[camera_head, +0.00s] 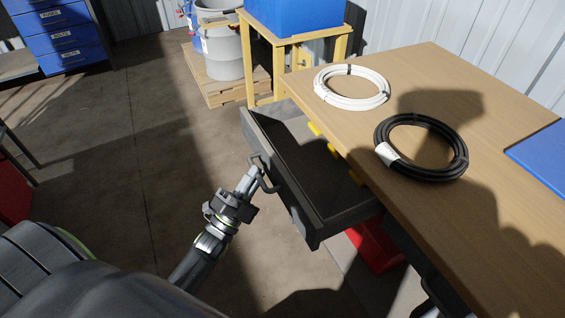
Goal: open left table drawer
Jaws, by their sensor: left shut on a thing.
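The left table drawer (311,231) is a dark grey drawer pulled out from under the wooden table (505,250). Its inside is visible, dark and looks empty, partly in shadow. A dark bar handle (258,160) stands on its front. My left gripper (257,176) is at the drawer front, shut on this handle. The fingertips partly cover the handle. My right gripper is not in view.
A white cable coil (351,105) and a black cable coil (379,132) lie on the table. A blue mat (541,155) is at the right. A red container (376,252) stands below the drawer. Open floor lies left of the drawer. A wooden stand (279,75) is behind.

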